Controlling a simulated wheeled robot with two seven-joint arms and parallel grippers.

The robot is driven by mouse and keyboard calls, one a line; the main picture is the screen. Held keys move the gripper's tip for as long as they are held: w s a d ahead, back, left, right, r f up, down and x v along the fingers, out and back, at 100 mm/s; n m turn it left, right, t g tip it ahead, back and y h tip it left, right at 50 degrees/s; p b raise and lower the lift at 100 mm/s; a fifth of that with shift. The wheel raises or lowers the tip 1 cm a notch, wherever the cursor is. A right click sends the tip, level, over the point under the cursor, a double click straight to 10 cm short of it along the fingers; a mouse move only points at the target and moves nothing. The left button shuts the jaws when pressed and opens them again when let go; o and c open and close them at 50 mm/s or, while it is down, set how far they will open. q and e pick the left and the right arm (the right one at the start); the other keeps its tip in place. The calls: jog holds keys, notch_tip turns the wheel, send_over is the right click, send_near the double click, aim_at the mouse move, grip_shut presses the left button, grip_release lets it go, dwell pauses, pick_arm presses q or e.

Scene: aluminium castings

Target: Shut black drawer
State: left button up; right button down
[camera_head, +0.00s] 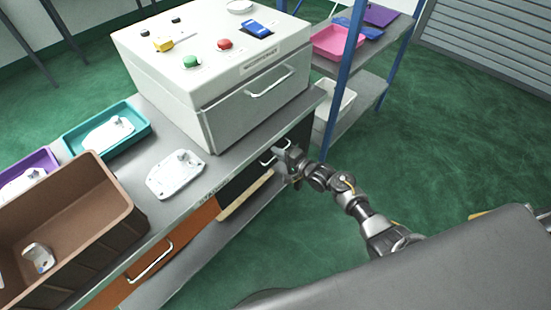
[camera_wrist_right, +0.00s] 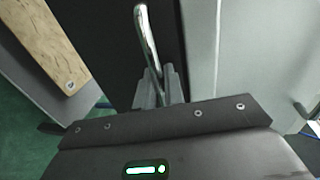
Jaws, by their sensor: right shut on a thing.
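The black drawer (camera_head: 240,180) sits under the grey worktop, below the white machine. Its dark front also fills the middle of the right wrist view (camera_wrist_right: 105,40). Its metal bar handle (camera_wrist_right: 146,38) runs down between the fingers of my right gripper (camera_wrist_right: 160,88). In the head view my right gripper (camera_head: 282,160) is at the handle, by the drawer's right part, and is shut on it. The gripper hides part of the front, and I cannot tell how far the drawer stands out. My left gripper is not in view.
An orange drawer (camera_head: 133,283) is farther left under the worktop. A wooden board (camera_head: 245,197) lies below the black drawer. A brown crate (camera_head: 100,225), a teal tray (camera_head: 75,142) and a casting (camera_head: 172,178) are on the worktop. A blue-post shelf (camera_head: 350,62) stands to the right.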

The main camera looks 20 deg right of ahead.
jog(key=shift+w+r, duration=0.1)
jog(key=shift+w, duration=0.05)
jog(key=c, duration=1.8)
grip_release()
jog(key=shift+a, duration=0.1)
jog(key=shift+c, duration=0.2)
jog(key=v, duration=1)
jog(key=shift+s, duration=0.35)
